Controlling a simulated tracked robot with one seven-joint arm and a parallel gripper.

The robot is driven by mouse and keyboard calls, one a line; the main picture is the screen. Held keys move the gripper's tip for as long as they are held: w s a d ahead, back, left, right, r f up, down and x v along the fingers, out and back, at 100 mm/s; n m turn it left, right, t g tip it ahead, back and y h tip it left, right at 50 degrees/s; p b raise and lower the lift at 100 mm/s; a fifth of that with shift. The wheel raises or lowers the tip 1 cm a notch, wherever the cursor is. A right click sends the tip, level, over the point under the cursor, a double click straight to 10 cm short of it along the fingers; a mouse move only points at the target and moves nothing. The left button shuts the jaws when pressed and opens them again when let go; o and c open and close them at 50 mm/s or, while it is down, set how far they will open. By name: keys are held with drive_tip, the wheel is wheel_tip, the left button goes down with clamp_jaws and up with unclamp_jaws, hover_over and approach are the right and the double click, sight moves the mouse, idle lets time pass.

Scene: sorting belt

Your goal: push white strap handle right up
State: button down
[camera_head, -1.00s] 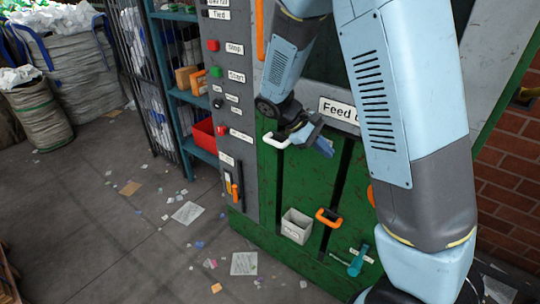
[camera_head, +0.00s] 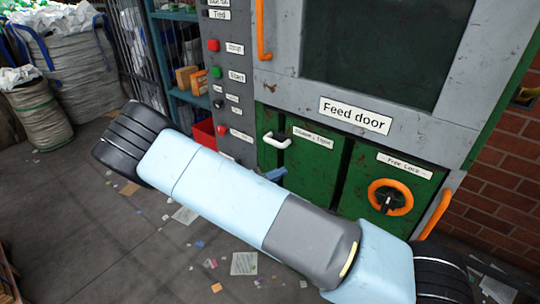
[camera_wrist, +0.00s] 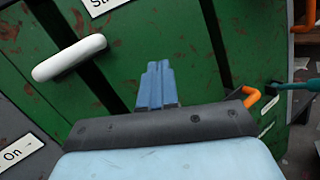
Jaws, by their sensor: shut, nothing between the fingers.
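The white strap handle (camera_head: 277,141) is a rounded bar on a green panel below the feed door, left of a small label. It also shows at upper left in the wrist view (camera_wrist: 70,57). My gripper (camera_wrist: 158,66) has its blue fingers together with nothing between them, in front of the green panel. In the wrist view the fingertips are to the right of the handle and apart from it. In the head view the gripper tip (camera_head: 276,174) shows just below the handle. The rest of the gripper is hidden behind my arm.
A grey button column (camera_head: 229,100) stands left of the handle. The feed door (camera_head: 375,50) is above, and an orange ring knob (camera_head: 390,197) is to the right. An orange handle (camera_wrist: 252,96) is right of my fingers in the wrist view. My arm covers the lower panel.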

drive_tip(key=a+f+n+t+y, duration=0.3)
drive_tip(key=a+f+n+t, duration=0.3)
drive_tip(key=a+n+t, duration=0.4)
drive_tip(key=m+t, duration=0.1)
approach(279, 139)
drive_tip(key=d+f, duration=0.1)
drive_tip(key=r, duration=0.2)
drive_tip(key=w+r, duration=0.1)
drive_tip(key=shift+d+r, duration=0.25)
drive_tip(key=shift+r, duration=0.05)
drive_tip(key=shift+r, duration=0.1)
drive_tip(key=shift+r, duration=1.6)
drive_tip(key=shift+f, duration=0.1)
